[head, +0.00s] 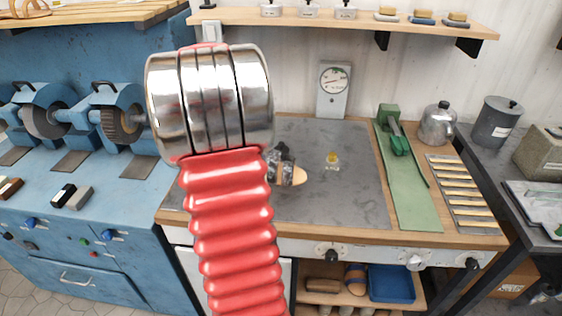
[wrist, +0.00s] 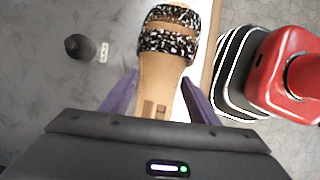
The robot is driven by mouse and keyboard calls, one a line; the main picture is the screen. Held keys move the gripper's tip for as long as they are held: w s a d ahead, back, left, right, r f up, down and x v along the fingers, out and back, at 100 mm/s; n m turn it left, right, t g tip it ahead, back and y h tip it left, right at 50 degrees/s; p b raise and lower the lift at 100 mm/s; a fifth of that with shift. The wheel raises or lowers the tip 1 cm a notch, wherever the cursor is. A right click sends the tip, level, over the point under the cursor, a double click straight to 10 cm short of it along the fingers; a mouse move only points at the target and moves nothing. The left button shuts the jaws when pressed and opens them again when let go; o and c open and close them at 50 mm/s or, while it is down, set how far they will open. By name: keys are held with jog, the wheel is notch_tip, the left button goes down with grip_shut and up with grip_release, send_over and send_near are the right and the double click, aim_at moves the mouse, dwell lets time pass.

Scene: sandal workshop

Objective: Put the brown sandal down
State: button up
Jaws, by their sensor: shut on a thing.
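A sandal (wrist: 163,70) with a tan-brown footbed and black straps speckled white is between the purple fingers of my gripper (wrist: 157,98) in the wrist view. My gripper is shut on its narrower plain end. The strapped end points away from the gripper. In the head view my red arm hides most of the gripper; a tan end of the sandal (head: 299,177) and part of a speckled strap show just right of the arm, over the grey mat (head: 350,205). I cannot tell whether the sandal touches the mat.
A dial scale (head: 333,88) stands behind. The mat's front right is clear. A dark round knob (wrist: 80,47) shows in the wrist view.

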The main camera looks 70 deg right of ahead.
notch_tip(320, 180, up, 2)
send_over(297, 173)
jog(key=shift+s+n, duration=0.3)
jog(key=shift+f, duration=3.1)
jog(key=shift+f, duration=1.9)
jog(key=o, duration=1.4)
